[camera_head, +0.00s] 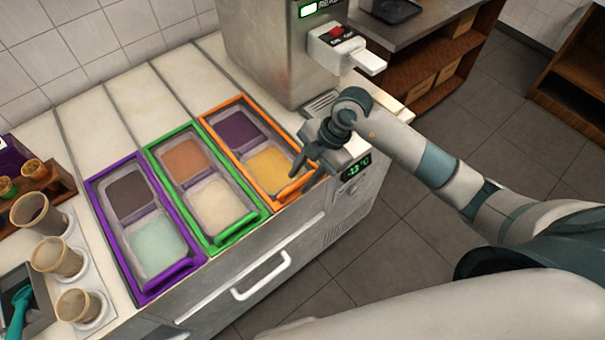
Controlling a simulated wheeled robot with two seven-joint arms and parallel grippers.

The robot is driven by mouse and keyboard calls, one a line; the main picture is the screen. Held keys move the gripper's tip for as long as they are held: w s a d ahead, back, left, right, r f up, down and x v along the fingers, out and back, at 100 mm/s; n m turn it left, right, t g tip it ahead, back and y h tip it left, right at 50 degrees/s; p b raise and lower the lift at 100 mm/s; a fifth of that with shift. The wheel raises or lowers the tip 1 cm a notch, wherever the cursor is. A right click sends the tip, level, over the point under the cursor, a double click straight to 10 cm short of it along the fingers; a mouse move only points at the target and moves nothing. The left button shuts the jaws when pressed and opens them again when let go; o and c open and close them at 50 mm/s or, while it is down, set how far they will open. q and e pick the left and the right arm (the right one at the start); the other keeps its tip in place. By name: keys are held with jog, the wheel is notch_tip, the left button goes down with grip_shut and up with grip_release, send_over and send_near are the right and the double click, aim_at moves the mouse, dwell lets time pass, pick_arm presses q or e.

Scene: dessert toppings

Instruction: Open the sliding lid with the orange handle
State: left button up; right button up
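The orange-framed lid (215,119) lies on the rightmost topping bay of the counter. A purple topping and a yellow topping show inside its frame. Its orange handle (292,190) is at the front end, near the counter's front edge. My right gripper (296,174) reaches in from the right, with its dark fingers pointing down at the handle's right part. The fingers overlap in this view, so their gap and any contact with the handle cannot be made out. My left gripper is out of view.
A green-framed bay (158,158) and a purple-framed bay (104,220) lie to the left. A steel machine (262,50) stands behind the orange bay. Several cups (57,257) and a tray with a teal scoop (20,308) are at far left.

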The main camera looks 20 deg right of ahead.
grip_shut()
